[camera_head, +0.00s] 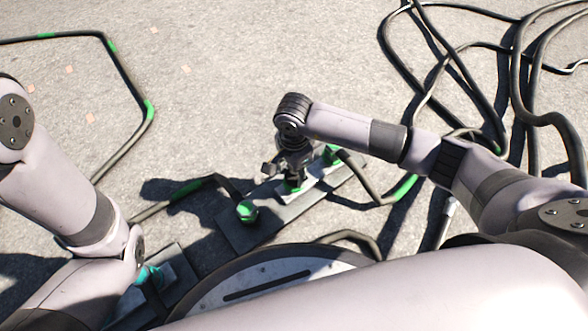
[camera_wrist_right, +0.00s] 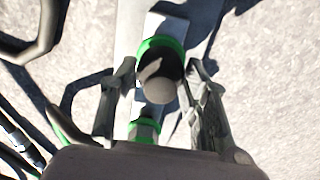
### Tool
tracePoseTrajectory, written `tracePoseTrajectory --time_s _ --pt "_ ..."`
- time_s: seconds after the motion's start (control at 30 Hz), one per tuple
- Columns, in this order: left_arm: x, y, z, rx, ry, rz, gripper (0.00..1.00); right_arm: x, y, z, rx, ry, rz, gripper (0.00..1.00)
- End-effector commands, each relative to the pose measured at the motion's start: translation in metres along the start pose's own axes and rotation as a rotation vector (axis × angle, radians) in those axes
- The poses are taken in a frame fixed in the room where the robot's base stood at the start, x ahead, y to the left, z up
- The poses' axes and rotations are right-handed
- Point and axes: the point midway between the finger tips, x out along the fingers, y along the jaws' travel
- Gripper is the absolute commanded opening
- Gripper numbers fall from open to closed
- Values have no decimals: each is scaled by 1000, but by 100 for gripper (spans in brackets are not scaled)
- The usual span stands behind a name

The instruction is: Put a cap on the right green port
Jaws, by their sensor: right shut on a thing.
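My right gripper (camera_head: 290,172) points down over a metal bar (camera_head: 240,236) on the ground, at a green port (camera_head: 293,188). In the right wrist view its fingers (camera_wrist_right: 158,95) stand either side of a dark round cap (camera_wrist_right: 160,82) and are shut on it. The cap lies in front of a green ring (camera_wrist_right: 150,45) and partly covers it; I cannot tell whether it is seated. Another green port (camera_wrist_right: 144,130) shows lower in that view. In the head view a further green port (camera_head: 332,153) is at the bar's right part. My left gripper does not show.
A cable with a green connector (camera_head: 246,210) reaches the bar's left part. Black cables (camera_head: 520,90) tangle at the upper right, and another cable (camera_head: 125,80) loops at the left. A teal part (camera_head: 149,274) is beside my left arm. Open concrete lies at the top middle.

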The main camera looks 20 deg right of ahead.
Motion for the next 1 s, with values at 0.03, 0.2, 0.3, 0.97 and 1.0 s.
tracePoseTrajectory --time_s 0.03,0.2,0.3,0.97,1.0 --pt "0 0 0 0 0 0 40 0 0 0 0 0 0 15" --pt "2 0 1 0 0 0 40 -1 -1 0 0 1 -2 15" --pt "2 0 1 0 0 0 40 0 0 0 0 1 -1 15" --pt "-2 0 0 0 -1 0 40 6 0 1 0 0 0 15" --pt "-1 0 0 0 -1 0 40 5 0 1 0 0 -1 44"
